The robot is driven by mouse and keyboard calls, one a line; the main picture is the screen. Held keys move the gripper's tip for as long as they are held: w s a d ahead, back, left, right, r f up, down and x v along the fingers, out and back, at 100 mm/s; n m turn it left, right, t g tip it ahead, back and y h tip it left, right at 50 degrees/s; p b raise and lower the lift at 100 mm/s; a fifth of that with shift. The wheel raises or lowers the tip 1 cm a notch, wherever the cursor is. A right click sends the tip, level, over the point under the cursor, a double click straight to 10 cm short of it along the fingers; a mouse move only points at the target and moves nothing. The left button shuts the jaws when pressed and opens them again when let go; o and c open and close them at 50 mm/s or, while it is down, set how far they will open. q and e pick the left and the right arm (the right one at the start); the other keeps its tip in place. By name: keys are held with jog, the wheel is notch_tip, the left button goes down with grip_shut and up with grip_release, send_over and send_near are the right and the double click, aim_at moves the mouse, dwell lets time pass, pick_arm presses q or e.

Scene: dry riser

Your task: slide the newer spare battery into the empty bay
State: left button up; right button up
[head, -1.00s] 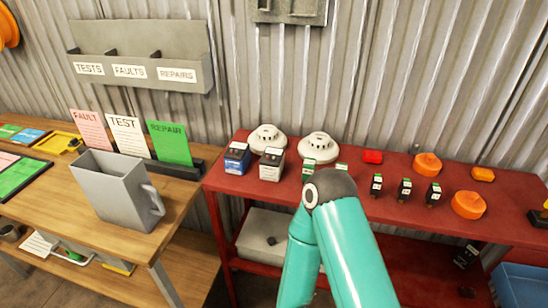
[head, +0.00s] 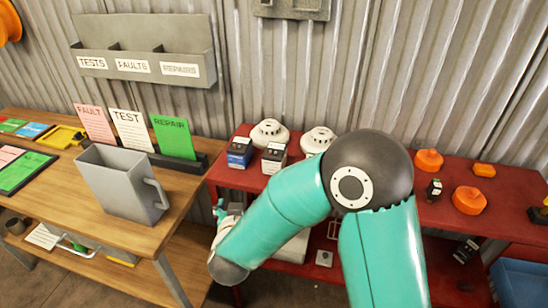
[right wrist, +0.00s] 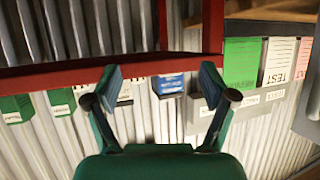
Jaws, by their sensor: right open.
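A blue-and-white box-shaped block (head: 240,152) and a dark-topped grey-white one (head: 273,157) stand side by side on the red bench's left end. A small black block with a pale label (head: 434,189) stands farther right. I cannot tell which is a spare battery or which is newer, and no empty bay is identifiable. My right arm covers the bench's middle. My right gripper (head: 222,218) is low by the bench's left front, partly hidden. In the right wrist view its fingers (right wrist: 158,82) are apart with nothing held; a blue block (right wrist: 170,85) shows beyond them. My left gripper is out of view.
The red bench (head: 490,225) carries two white domed detectors (head: 268,133) and orange domes (head: 468,200). A wooden table (head: 120,228) with a grey jug (head: 125,185) stands left, with a gap between. A blue bin (head: 520,285) is at lower right. Corrugated wall stands behind.

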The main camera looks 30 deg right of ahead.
aim_at(273, 161)
jog(key=s+d+r+m+g+h, duration=0.2)
jog(key=s+d+r+m+h, duration=0.15)
jog(key=r, duration=0.65)
jog(key=shift+h, duration=0.35)
jog(key=x, duration=0.7)
jog(key=p+x, duration=0.1)
jog(key=x, duration=0.2)
jog(key=shift+d+f, duration=0.1)
jog(key=shift+f, duration=0.25)
jog(key=shift+w+d, duration=0.35)
jog(key=shift+w, duration=0.05)
jog(key=p+x, duration=0.1)
jog(key=x, duration=0.3)
jog(key=shift+w+f, duration=0.1)
jog(key=shift+w, duration=0.2)
grip_shut()
